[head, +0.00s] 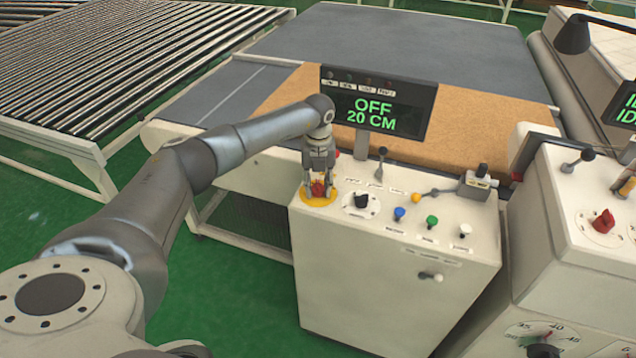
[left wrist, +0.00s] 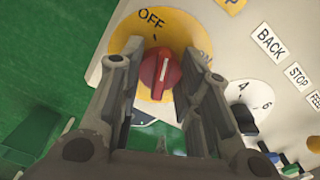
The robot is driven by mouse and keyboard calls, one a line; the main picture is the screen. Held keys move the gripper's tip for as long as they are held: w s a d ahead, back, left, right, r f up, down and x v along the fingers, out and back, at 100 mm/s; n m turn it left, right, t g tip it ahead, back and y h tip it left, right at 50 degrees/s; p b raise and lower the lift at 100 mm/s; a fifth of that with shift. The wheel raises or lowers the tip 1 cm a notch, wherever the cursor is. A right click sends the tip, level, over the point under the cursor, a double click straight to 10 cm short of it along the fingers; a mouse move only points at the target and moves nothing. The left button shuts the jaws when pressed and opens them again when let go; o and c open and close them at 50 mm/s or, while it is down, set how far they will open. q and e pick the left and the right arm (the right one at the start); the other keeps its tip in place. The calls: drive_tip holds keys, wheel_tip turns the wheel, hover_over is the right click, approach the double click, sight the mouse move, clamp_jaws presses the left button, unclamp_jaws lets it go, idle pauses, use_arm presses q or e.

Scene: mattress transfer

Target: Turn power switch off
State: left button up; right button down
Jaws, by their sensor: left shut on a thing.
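The red power switch knob (head: 318,190) sits on a round yellow plate (head: 311,202) at the left corner of a white control box. The word ON at the right is partly hidden. My left gripper (head: 318,187) reaches down from above and is shut on the knob, one finger on each side, as the left wrist view (left wrist: 159,66) also shows. The display (head: 376,107) reads OFF, 20 CM. My right gripper is out of view.
Right of the knob are a black selector (head: 361,201), blue (head: 399,214), green (head: 432,221) and white (head: 464,230) buttons, and a small lever (head: 381,160). A second console (head: 570,200) stands at the right. A roller conveyor (head: 120,50) lies at the back left.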

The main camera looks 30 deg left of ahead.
sight(318, 183)
use_arm(q)
drive_tip(key=shift+w+r+n+p, duration=0.15)
drive_tip(key=shift+n+p, duration=0.3)
drive_tip(key=shift+n, duration=1.65)
drive_tip(key=o, duration=1.1)
drive_tip(key=shift+c, duration=0.2)
wheel_tip(318, 183, up, 12)
